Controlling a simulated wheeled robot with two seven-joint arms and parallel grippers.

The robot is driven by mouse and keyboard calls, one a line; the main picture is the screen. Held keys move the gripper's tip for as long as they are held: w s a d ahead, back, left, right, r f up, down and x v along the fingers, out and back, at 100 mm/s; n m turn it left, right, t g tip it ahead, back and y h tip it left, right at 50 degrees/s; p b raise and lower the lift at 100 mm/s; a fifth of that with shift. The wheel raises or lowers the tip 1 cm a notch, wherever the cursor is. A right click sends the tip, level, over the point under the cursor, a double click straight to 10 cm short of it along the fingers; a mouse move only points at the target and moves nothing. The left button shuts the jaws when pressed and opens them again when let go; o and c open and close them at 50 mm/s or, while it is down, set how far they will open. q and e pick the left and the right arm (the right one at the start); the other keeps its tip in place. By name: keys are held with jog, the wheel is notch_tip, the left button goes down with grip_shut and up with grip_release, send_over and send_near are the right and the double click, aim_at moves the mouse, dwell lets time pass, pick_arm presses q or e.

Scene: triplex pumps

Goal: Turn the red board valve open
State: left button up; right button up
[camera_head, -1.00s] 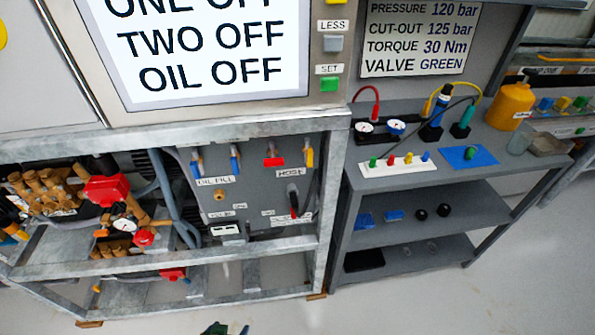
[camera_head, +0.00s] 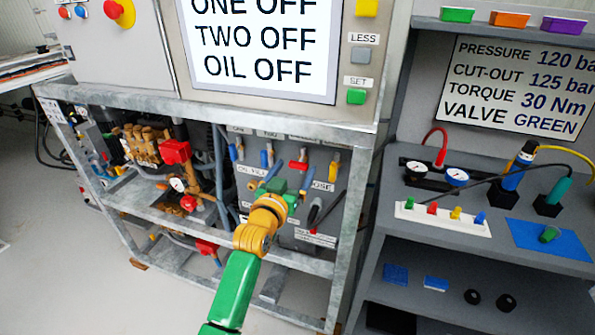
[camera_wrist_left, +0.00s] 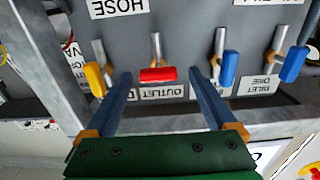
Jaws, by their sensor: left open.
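The red board valve (camera_head: 298,166) is on the grey panel, between a blue-handled valve (camera_head: 264,158) and a yellow-handled valve (camera_head: 334,168). In the left wrist view the red handle (camera_wrist_left: 158,75) lies crosswise, while the neighbouring handles stand lengthwise. My left gripper (camera_head: 290,179) is open in front of the panel, just below the red handle in the head view. In the left wrist view its two fingers (camera_wrist_left: 160,80) show on either side of the red handle with gaps; I cannot tell whether they reach around it. My right gripper is not in view.
A galvanized frame bar (camera_head: 210,100) runs above the panel. In the left wrist view the yellow handle (camera_wrist_left: 94,79) and a blue handle (camera_wrist_left: 228,68) sit close outside the fingers. A grey shelf bench (camera_head: 450,275) stands right.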

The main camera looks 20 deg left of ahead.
pick_arm(q)
jog(key=shift+w+d, duration=0.15)
jog(key=shift+w, duration=0.35)
jog(key=c, duration=1.4)
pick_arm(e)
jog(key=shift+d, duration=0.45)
pick_arm(q)
jog(key=shift+n, duration=0.3)
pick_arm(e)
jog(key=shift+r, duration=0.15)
pick_arm(q)
jog(key=n+p, duration=0.2)
jog(key=shift+r+n, duration=0.1)
jog(key=shift+n, duration=0.2)
jog(key=n+p, duration=0.1)
jog(key=n, duration=0.3)
jog(key=shift+n+p, duration=0.3)
jog(key=shift+p, duration=0.05)
jog(key=n+p, duration=0.1)
jog(key=n, duration=0.4)
jog(key=shift+f+n+p, duration=0.2)
jog(key=shift+n+p, duration=0.1)
jog(key=shift+n, duration=2.2)
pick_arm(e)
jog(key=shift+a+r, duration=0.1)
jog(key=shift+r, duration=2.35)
